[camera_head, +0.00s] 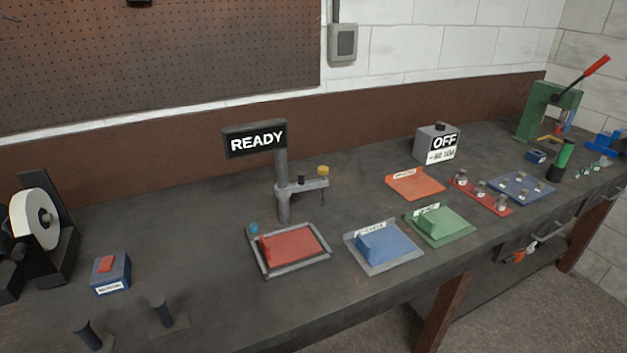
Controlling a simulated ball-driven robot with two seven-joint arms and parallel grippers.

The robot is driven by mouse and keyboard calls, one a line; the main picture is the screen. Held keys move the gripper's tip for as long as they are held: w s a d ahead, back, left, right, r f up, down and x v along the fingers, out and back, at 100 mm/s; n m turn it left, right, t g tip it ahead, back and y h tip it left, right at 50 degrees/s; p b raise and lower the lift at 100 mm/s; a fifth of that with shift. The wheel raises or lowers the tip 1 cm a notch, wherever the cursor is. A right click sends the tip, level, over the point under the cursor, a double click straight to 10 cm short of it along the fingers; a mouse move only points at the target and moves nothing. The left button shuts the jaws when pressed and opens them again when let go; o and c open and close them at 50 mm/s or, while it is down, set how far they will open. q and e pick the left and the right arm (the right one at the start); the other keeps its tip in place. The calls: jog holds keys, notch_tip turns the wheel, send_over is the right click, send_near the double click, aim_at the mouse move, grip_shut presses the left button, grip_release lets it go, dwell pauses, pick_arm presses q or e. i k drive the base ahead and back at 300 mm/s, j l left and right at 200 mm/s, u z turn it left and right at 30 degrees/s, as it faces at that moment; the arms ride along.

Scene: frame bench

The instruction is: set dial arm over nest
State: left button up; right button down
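A grey post (282,205) stands behind the nest and carries a READY sign (255,140) at its top. The dial arm (305,186) is a short grey bar on this post, pointing right, with a yellow knob (323,170) and a thin probe (322,198) hanging from its outer end. The nest (293,243) is a red pad in a grey frame on the bench, with a small blue knob (253,228) at its back left corner. The probe hangs behind and right of the nest in the picture, apparently not above it. Neither gripper is in view.
Blue (380,246), green (440,222) and orange (415,184) trays lie right of the nest. An OFF box (437,143) stands behind them. A tape roll (38,220), a blue box (110,272) and two dark posts (162,313) are at left. A green press (545,112) is far right.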

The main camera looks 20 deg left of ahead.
aim_at(300, 185)
jog(key=u, duration=2.7)
jog(key=k+l, duration=0.35)
jog(key=k, duration=0.15)
jog(key=k+l, duration=0.35)
jog(key=k, duration=0.15)
